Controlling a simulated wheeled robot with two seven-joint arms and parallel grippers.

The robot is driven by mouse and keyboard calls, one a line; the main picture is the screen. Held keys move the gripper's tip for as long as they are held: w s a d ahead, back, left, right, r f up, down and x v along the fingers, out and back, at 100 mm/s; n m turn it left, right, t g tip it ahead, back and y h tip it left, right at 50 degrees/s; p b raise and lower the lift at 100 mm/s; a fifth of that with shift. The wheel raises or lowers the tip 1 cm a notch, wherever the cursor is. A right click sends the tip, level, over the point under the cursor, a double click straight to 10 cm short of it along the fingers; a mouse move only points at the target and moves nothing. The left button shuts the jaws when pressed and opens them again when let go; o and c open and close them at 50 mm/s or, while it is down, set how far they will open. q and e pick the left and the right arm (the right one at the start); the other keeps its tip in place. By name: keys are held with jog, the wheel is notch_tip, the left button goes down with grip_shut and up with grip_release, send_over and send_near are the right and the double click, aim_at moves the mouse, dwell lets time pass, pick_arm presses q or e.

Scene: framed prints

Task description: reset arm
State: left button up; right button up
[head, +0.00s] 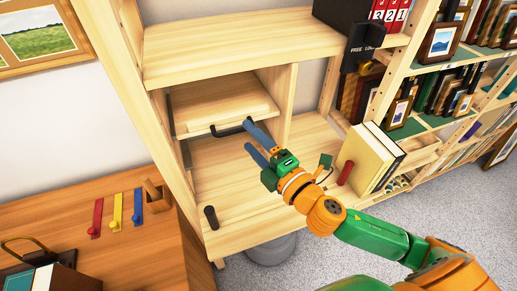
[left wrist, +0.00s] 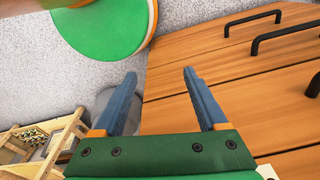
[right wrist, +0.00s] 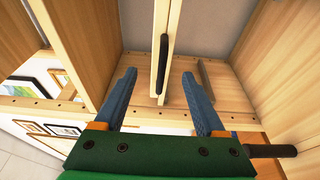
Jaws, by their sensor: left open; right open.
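My right gripper (head: 248,135) is open and empty in the head view, reaching into the light wooden shelf unit (head: 240,48). Its blue fingers are close to the black handle (head: 230,130) of a drawer-like wooden panel (head: 225,108). In the right wrist view the handle (right wrist: 163,63) lies beyond the fingertips (right wrist: 158,76), between them in the picture; I cannot tell whether anything touches. My left gripper (left wrist: 160,76) is open and empty in the left wrist view, beside an orange-brown wooden surface (left wrist: 215,70) with black handles (left wrist: 252,20). It does not show in the head view.
A wooden cabinet (head: 130,255) at lower left bears red (head: 97,217), yellow (head: 117,212) and blue (head: 138,206) hooks. Cream books (head: 365,160) stand right of my right gripper. Red binders (head: 385,10) are at the top. Bookshelves with framed prints (head: 440,42) stand at right.

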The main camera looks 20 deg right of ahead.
jog(key=v, duration=0.2)
jog(key=shift+s, duration=0.35)
jog(key=shift+d, duration=0.1)
